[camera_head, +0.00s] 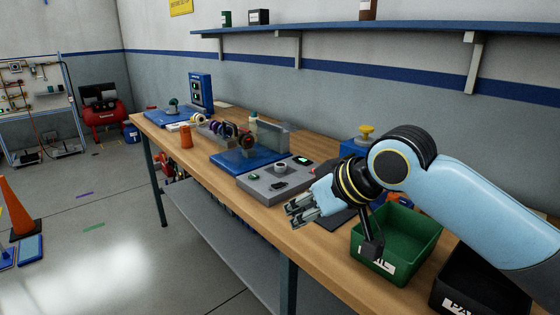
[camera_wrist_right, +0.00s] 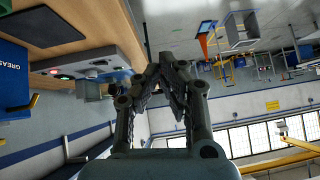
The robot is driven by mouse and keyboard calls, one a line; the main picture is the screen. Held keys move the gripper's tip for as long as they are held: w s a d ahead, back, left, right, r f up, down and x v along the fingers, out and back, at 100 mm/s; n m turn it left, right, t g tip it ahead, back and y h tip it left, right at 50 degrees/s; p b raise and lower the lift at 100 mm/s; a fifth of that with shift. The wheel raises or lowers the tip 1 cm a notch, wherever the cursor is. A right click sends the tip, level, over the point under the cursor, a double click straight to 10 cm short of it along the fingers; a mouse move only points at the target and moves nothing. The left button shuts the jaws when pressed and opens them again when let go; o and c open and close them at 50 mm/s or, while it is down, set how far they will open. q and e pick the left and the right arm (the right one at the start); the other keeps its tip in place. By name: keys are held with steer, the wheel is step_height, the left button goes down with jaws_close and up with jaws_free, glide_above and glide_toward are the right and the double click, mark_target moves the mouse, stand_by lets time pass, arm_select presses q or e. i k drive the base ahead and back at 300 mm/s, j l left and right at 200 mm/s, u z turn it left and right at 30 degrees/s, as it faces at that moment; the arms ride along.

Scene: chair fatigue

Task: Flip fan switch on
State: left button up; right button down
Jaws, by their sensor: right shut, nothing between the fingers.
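A low grey control box (camera_head: 262,187) with a round knob, small dark switches and a green-lit part sits on the workbench. It also shows in the wrist view (camera_wrist_right: 108,55), with a green light and a red light on its face. I cannot tell which part is the fan switch or how it is set. My right gripper (camera_head: 298,209) is at the bench's front edge, just right of and nearer than the box, apart from it. Its fingers (camera_wrist_right: 172,62) are shut and empty. My left gripper is not in view.
A green bin (camera_head: 412,222) and a black bin (camera_head: 470,290) stand right of my gripper. A blue plate (camera_head: 228,160) with equipment lies beyond the grey box. A wall shelf (camera_head: 400,27) runs above. The floor left of the bench (camera_head: 130,230) is mostly clear.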

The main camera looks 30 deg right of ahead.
mark_target(281, 184)
steer(key=i+l, duration=0.65)
steer(key=l, duration=0.1)
